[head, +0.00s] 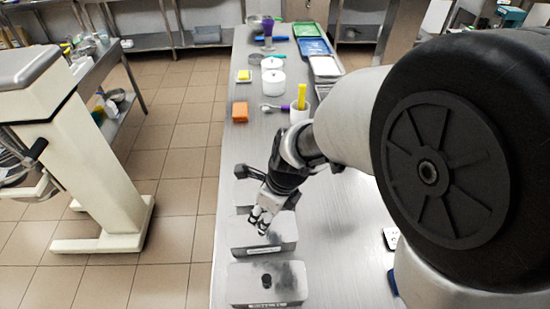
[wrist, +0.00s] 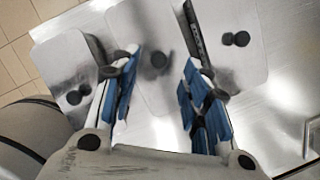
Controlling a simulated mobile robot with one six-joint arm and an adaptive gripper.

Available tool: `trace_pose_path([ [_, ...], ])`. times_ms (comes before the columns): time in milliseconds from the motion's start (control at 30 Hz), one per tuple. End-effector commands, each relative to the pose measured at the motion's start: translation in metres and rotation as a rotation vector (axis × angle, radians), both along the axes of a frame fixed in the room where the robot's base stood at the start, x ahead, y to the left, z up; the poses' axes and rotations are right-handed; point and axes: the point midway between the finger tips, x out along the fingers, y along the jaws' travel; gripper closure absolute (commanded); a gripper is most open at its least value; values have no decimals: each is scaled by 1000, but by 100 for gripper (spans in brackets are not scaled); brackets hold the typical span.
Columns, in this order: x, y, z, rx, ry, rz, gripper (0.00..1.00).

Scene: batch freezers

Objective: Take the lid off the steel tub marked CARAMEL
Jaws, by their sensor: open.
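Three steel tubs with pale lids stand in a row along the counter's left edge in the head view: a near tub (head: 285,283), a middle tub (head: 239,234) and a far tub (head: 243,190) partly hidden by my arm. Their front labels are too small to read, so I cannot tell which is CARAMEL. My gripper (head: 260,226) is open above the middle tub. In the wrist view, my gripper (wrist: 160,60) has its blue-padded fingers apart, with the middle lid's dark knob (wrist: 155,60) between them in the picture. Contact is not visible.
Knobbed lids lie left (wrist: 62,75) and right (wrist: 245,65) of the fingers. Farther along the counter (head: 340,240) are an orange block (head: 240,112), white pots (head: 273,82), a white cup (head: 299,115) and coloured trays (head: 313,46). Counter right of the tubs is mostly clear.

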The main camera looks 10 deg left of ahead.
Motion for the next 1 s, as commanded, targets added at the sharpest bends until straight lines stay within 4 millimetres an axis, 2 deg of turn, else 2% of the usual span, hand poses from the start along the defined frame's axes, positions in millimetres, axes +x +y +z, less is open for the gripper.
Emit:
trace_pose_path([
  [167,1,2,-9,1,-1,0,58],
  [400,1,7,-45,-1,1,1,58],
  [500,2,9,-54,0,0,1,58],
  [733,3,10,-53,0,-2,0,58],
  [1000,3,10,-53,1,-2,1,76],
])
